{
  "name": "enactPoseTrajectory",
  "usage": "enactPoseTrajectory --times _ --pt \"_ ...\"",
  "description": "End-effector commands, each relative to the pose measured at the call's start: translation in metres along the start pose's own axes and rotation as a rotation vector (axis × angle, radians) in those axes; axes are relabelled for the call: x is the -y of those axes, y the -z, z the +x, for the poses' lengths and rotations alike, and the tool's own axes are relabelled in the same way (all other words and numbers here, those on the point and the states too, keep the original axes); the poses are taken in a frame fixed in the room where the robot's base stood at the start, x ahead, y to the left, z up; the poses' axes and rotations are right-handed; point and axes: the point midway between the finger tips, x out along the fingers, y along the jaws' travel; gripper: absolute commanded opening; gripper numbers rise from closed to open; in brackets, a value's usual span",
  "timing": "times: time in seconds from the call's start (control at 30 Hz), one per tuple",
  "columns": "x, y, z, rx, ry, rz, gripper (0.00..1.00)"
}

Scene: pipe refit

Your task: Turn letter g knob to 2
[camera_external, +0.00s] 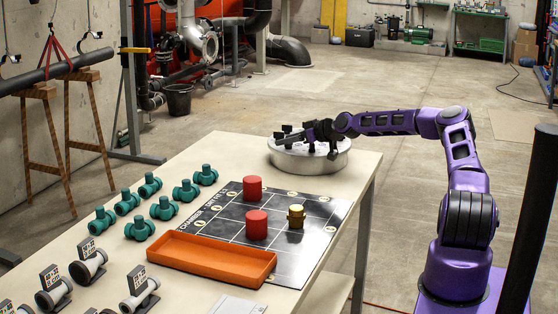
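A round, silver, low drum (309,163) stands at the far end of the table. My purple arm reaches over it from the right. My dark gripper (292,133) is low over the drum's top, toward its left and back. Small dark shapes show around the gripper, and I cannot tell which are fingers and which are knobs. No letter g or number 2 can be read on the drum. The gripper hides part of the drum's top. Whether the fingers are open or shut is too small to see.
On the table (345,185) are a black grid board (268,222) with two red cylinders (253,188) and a brass fitting (296,217), an orange tray (205,262), several green valves (139,229) and several grey pipe pieces with tags (140,287).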

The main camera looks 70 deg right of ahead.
Motion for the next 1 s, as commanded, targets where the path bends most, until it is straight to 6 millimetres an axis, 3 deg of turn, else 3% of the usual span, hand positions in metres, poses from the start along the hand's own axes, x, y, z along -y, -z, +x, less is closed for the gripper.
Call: enactPoseTrajectory --times 0.03,0.3,1.0 --pt "0.0 0.0 0.0 0.0 0.0 0.0 0.46" --pt "0.0 0.0 0.0 0.0 0.0 0.0 0.0" --pt "0.012 -0.009 0.007 0.021 -0.147 0.063 0.0"
